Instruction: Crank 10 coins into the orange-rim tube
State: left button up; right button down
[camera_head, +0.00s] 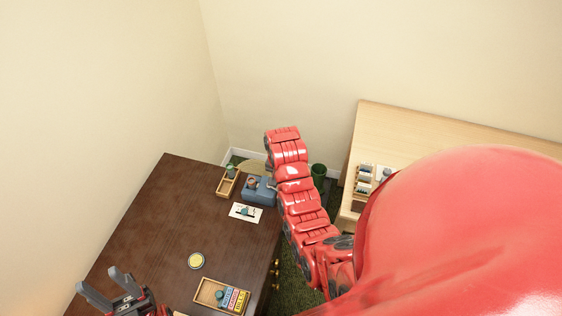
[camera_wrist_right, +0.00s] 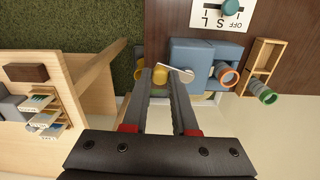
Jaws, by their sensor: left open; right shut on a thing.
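A blue machine (camera_head: 260,191) stands at the dark table's right edge; it also shows in the right wrist view (camera_wrist_right: 192,57). A tube with an orange rim (camera_wrist_right: 228,76) sits at its side; its inside is too small to read. A pale crank arm (camera_wrist_right: 183,75) with a yellow knob (camera_wrist_right: 160,75) is on the machine. My right gripper (camera_wrist_right: 159,88) is shut on the yellow knob; in the head view my red arm hides it. My left gripper (camera_head: 107,292) is open and empty over the table's near left.
A white card with a dial (camera_head: 245,212) lies before the machine. A wooden tray with a green-rim tube (camera_wrist_right: 264,92) stands beside it. A yellow disc (camera_head: 196,261) and a tray with coloured blocks (camera_head: 207,291) lie nearer. A light wooden desk (camera_head: 400,128) stands right.

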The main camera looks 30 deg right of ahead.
jog(key=a+m, duration=0.1)
jog(key=m, duration=0.2)
jog(key=a+m, duration=0.1)
jog(key=m, duration=0.2)
jog(key=a+m, duration=0.1)
jog(key=m, duration=0.2)
jog(key=shift+a+b, duration=0.2)
jog(key=shift+b, duration=0.1)
jog(key=shift+w+a+m+b, duration=0.15)
jog(key=shift+a+m+b, duration=0.15)
jog(key=shift+m, duration=0.55)
jog(key=shift+w+a+m+b, duration=0.15)
jog(key=shift+a+m, duration=0.1)
jog(key=shift+m, duration=0.6)
jog(key=c, duration=0.7)
grip_release()
